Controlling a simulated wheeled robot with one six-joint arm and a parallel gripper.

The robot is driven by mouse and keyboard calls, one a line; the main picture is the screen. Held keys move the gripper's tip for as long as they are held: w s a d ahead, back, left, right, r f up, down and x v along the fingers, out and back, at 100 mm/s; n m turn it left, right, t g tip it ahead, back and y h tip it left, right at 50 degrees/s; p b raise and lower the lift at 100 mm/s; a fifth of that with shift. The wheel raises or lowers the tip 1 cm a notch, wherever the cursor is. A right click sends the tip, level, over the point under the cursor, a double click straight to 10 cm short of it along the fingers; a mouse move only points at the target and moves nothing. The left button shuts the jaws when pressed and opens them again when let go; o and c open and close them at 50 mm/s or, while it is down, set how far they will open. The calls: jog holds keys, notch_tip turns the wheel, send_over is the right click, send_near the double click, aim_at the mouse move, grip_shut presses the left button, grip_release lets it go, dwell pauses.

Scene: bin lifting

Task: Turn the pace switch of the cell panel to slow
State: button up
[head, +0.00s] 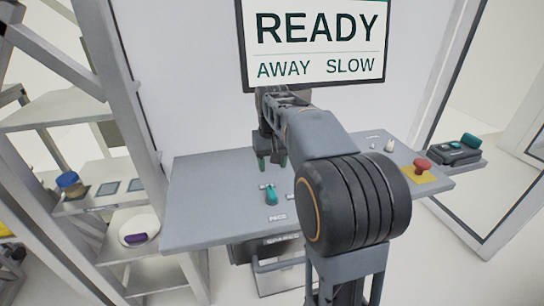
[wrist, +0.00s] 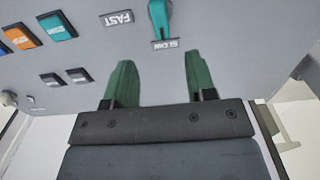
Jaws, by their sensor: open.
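The pace switch is a teal lever (head: 271,195) on the grey cell panel (head: 215,205), behind a PACE label (head: 278,217). In the wrist view the teal lever (wrist: 161,18) is cut by the top edge, and its visible end lies at the SLOW label (wrist: 165,43). The FAST label (wrist: 117,18) is to its left. My gripper (wrist: 159,58) is open, its two green fingers apart and empty, with the lever beyond the fingertips. In the head view my gripper (head: 272,161) is over the panel, behind the lever. The screen (head: 315,40) reads READY, AWAY and SLOW.
A red mushroom button (head: 422,165) on a yellow base is at the panel's right. Orange (wrist: 54,27) and blue (wrist: 15,37) keys are left in the wrist view. Shelves (head: 60,115) with a blue-lidded jar (head: 70,184) stand at left. My arm hides part of the panel.

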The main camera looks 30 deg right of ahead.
jog(key=shift+r, duration=1)
